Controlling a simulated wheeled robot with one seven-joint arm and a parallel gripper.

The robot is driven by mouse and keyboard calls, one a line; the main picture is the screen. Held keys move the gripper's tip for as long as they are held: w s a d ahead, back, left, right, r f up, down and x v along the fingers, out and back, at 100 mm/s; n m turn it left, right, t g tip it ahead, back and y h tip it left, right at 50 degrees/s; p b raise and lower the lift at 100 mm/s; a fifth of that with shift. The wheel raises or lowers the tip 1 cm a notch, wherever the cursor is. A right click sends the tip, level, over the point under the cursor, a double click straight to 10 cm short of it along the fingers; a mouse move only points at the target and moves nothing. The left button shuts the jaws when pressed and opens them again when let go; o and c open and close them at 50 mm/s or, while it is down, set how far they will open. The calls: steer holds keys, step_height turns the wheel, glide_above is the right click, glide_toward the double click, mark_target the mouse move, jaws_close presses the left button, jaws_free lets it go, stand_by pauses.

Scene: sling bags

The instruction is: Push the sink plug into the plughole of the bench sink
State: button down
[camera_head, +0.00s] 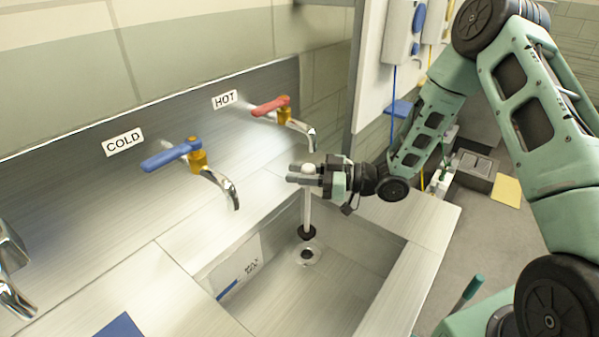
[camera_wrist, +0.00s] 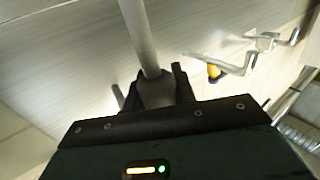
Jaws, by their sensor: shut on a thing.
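The sink plug (camera_head: 306,232) is a black disc at the lower end of a pale upright rod (camera_head: 307,208). My gripper (camera_head: 306,175) is shut on the top of this rod and holds it over the bench sink. The rod and my gripper's fingers (camera_wrist: 156,88) also show in the wrist view, where the plug itself is not visible. The plughole (camera_head: 307,256) is a ringed drain in the floor of the sink (camera_head: 325,290). In the head view the plug appears just above and almost in line with it; I cannot tell the exact gap.
A cold tap (camera_head: 205,165) with a blue lever and a hot tap (camera_head: 285,112) with a red lever reach over the sink from the back panel. The steel sink walls surround the plug. Another chrome tap (camera_head: 12,270) stands at the far left.

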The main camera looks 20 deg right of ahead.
mark_target(308, 206)
steer(key=shift+f, duration=0.1)
steer(key=shift+f+b, duration=2.35)
steer(key=shift+f, duration=0.45)
steer(key=shift+f+b, duration=0.85)
steer(key=shift+f, duration=0.05)
steer(key=shift+s+f, duration=0.15)
steer(key=shift+f, duration=0.15)
